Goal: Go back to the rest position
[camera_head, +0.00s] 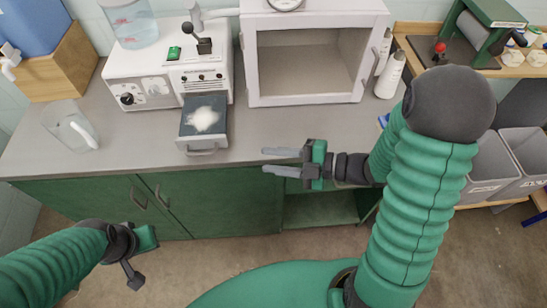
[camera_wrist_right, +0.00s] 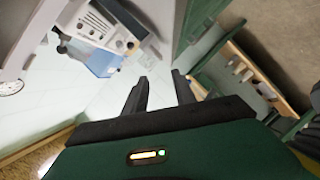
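My right gripper (camera_head: 283,162) is open and empty, its two grey fingers apart and pointing left above the front edge of the counter. In the right wrist view its fingers (camera_wrist_right: 163,88) stand apart with nothing between them. My left gripper (camera_head: 140,262) is low at the left, in front of the green cabinet. Its fingers are too foreshortened to tell whether it is open or shut.
The grey counter (camera_head: 265,125) carries a clear pitcher (camera_head: 72,126), a white machine (camera_head: 165,80) with a drawer of white powder (camera_head: 203,120), a white cabinet (camera_head: 312,65) and a white bottle (camera_head: 390,76). Grey bins (camera_head: 490,168) stand at right. The floor before the counter is clear.

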